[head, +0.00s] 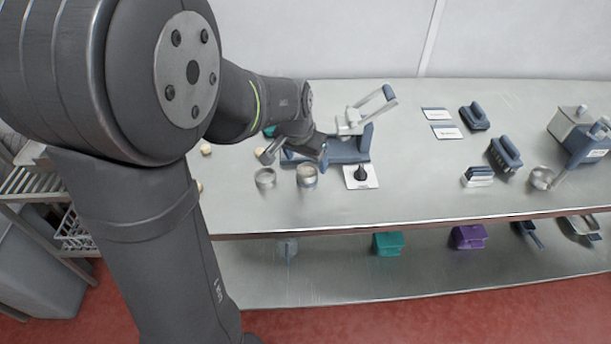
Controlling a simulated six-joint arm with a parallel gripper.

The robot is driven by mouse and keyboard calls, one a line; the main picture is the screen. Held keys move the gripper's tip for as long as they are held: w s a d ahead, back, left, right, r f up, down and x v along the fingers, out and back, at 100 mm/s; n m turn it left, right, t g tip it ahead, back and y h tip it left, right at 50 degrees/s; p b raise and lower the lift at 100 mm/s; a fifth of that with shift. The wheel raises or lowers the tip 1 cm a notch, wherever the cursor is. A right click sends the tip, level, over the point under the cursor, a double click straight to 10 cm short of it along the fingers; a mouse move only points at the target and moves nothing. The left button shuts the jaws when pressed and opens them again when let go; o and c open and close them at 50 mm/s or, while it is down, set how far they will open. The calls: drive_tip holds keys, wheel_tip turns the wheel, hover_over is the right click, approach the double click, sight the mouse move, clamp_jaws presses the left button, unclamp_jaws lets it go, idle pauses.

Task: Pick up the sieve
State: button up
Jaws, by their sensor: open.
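I cannot pick out the sieve for certain. Two small round metal vessels, a left one (265,179) and a right one (307,176), stand on the bench near my gripper. A round metal piece with a slanting handle (542,178) is at the far right, beside the kettle-like vessel. My gripper (312,150) is small and dark in this view, over the left part of the blue stand and just behind the right round vessel. It is open, and I see nothing held in it. Its fingertips are hard to make out, and my arm hides the bench's left part.
The blue stand (345,151) carries a pale lever device (372,108). A black knob on a white plate (361,175) is in front. Dark blue brushes (505,154), a white-and-blue block (478,177) and a boxy metal vessel (570,122) stand right. The bench's front middle is clear.

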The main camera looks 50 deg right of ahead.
sight(307, 170)
drive_tip(key=shift+x, duration=3.75)
drive_tip(key=shift+w+a, duration=0.1)
drive_tip(key=c, duration=1.1)
